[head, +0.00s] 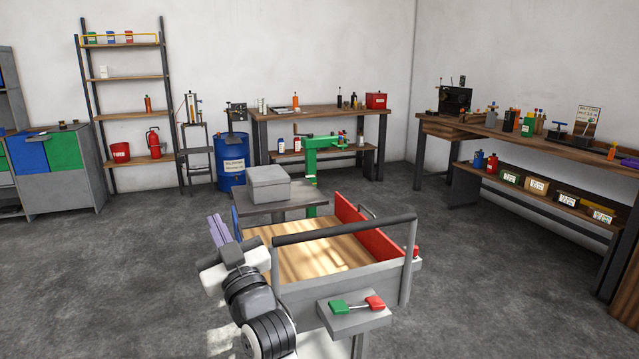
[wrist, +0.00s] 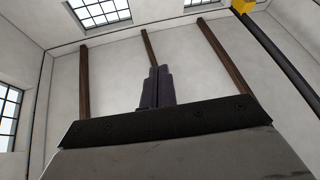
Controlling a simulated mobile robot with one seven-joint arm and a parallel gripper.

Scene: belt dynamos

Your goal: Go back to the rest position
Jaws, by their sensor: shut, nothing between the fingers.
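My gripper (head: 219,228) is at the lower left of the head view, raised beside the near left corner of a cart. Its two purple-grey fingers point up and lie together, with nothing between them. The fingers also show in the wrist view (wrist: 157,88), closed against each other. Behind them, the wrist view has only the upper wall, dark vertical posts and high windows. My gripper touches nothing that I can see.
The cart (head: 341,270) has a wooden bed, a red side panel and a grey handle rail. A grey box (head: 268,184) stands on a small table behind it. A workbench (head: 520,135) runs along the right wall. The floor (head: 120,270) at left is clear.

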